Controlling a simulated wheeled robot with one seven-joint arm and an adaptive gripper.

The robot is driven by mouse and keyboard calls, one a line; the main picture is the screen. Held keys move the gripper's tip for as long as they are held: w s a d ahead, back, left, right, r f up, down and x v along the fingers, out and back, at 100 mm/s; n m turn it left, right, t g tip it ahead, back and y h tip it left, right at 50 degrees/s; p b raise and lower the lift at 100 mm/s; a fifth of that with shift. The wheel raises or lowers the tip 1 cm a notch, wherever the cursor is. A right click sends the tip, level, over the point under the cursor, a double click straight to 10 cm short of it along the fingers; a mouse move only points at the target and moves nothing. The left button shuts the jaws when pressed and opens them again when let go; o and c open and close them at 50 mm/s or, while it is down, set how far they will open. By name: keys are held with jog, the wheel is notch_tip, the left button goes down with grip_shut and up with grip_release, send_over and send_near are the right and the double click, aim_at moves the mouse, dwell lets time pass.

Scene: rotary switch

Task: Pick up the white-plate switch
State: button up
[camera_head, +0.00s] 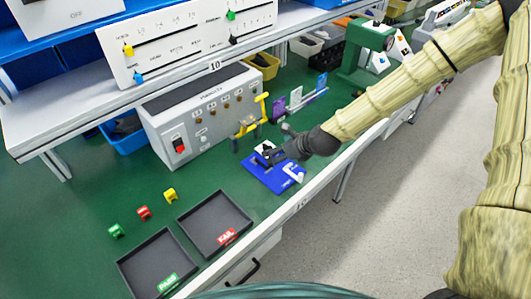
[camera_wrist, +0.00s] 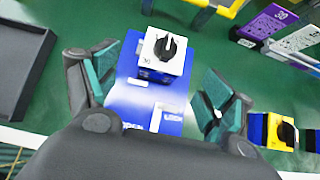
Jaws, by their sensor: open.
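The white-plate switch (camera_wrist: 165,52) has a square white top with a black rotary knob, and it stands on a blue board (camera_wrist: 132,88) in the wrist view. In the head view part of the switch (camera_head: 264,147) shows beside my gripper (camera_head: 273,153), at the board's far end. In the wrist view my gripper (camera_wrist: 160,85) is open, with its green-padded fingers to the left and right. The switch lies ahead, between the lines of the fingers. No contact shows. A yellow-plate switch (camera_wrist: 279,130) with a black knob lies to the right, outside the fingers.
A grey control box (camera_head: 200,115) stands behind. Two dark trays, PASS (camera_head: 155,262) and FAIL (camera_head: 214,223), lie at the front left. Small green, red (camera_head: 144,213) and yellow blocks lie beside them. A yellow-handled clamp (camera_head: 250,118) and purple stand (camera_wrist: 268,22) are close by.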

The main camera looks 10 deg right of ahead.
jog(key=x, duration=0.2)
jog(key=shift+w+d+f, duration=0.1)
jog(key=shift+w+f, duration=0.15)
jog(key=shift+w, duration=0.05)
jog(key=shift+w+a+f+p, duration=0.25)
jog(key=shift+f+p, duration=0.05)
jog(key=shift+f, duration=0.05)
jog(key=shift+w+a, duration=0.1)
jog(key=shift+p+x, duration=1.1)
jog(key=shift+x, duration=1.5)
jog(key=shift+c, duration=0.5)
jog(key=shift+w, duration=0.1)
jog(key=c, duration=1)
jog(key=shift+c, duration=0.6)
jog(key=shift+r, duration=0.2)
